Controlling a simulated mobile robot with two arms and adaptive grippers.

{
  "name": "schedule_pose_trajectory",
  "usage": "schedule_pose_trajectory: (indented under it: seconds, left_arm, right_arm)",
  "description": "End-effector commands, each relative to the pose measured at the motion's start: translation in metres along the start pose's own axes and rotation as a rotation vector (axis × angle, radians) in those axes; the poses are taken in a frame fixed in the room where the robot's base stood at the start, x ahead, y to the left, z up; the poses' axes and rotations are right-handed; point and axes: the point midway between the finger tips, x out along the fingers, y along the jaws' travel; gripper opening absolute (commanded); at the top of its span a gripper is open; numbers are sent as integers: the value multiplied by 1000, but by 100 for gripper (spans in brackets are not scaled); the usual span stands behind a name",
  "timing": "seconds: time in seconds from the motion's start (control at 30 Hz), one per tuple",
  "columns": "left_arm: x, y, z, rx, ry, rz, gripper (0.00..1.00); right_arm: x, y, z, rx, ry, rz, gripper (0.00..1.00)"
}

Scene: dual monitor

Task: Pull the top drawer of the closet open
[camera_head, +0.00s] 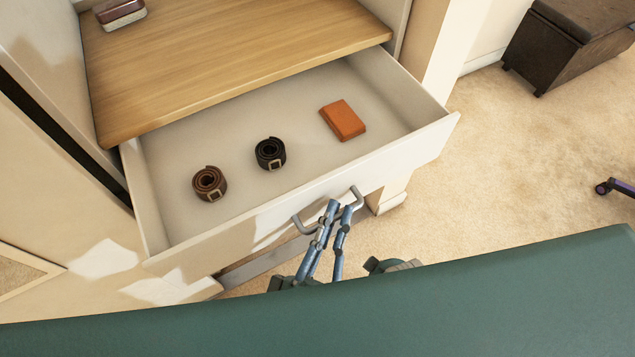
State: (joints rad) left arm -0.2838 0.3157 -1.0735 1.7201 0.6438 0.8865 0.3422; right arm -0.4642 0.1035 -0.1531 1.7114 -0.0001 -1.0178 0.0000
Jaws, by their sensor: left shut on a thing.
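The closet's top drawer (215,240) is pulled well out below a wooden shelf, with its inside showing. Its front carries a curved metal handle (300,222). My left gripper (340,208) is shut on this handle, with its blue-grey fingers at the handle's right part. Inside the drawer lie a rolled brown belt (209,183), a rolled black belt (270,153) and an orange-brown wallet-like item (342,120). My right gripper is not in view.
The wooden shelf (220,55) above the drawer holds a small dark red and white box (120,13). Beige carpet (520,160) lies open to the right. A dark brown box-like seat (570,40) stands at the top right.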

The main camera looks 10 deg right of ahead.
Motion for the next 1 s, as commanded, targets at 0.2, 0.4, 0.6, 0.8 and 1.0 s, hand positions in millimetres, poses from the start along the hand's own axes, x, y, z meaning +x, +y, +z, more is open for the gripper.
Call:
schedule_pose_trajectory:
  seconds: [0.2, 0.4, 0.6, 0.8, 1.0]
  left_arm:
    - [-19, 16, 18, 3, 0, -2, 0]
    - [-26, 22, 24, 5, 1, -2, 0]
    - [-28, 23, 26, 5, 1, -1, 0]
    - [-28, 23, 26, 5, 1, -2, 0]
    - [-27, 23, 26, 3, 0, -1, 24]
  right_arm:
    - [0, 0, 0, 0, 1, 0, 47]
    - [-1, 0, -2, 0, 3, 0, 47]
    - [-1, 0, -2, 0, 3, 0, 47]
    - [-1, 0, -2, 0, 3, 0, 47]
    - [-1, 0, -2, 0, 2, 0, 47]
